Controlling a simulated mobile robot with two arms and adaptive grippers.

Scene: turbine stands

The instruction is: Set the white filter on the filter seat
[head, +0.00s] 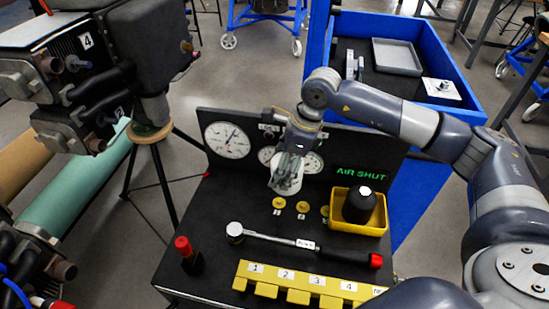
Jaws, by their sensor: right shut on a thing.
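My right gripper (288,163) is above the black bench, in front of the gauge panel. It is shut on a whitish round thing, which looks like the white filter (286,185); the fingers hide part of it. The filter seat cannot be told for certain; a white square plate with a small dark part on it (441,89) lies in the blue cart at the back right. My left gripper is not in view.
The bench holds yellow discs (279,202), a yellow tray (371,230) with a black domed part (359,205), a ratchet wrench (290,241), a red-capped bottle (188,255) and a numbered yellow rack (300,282). A turbine stand (150,132) stands left; the blue cart (319,55) stands behind.

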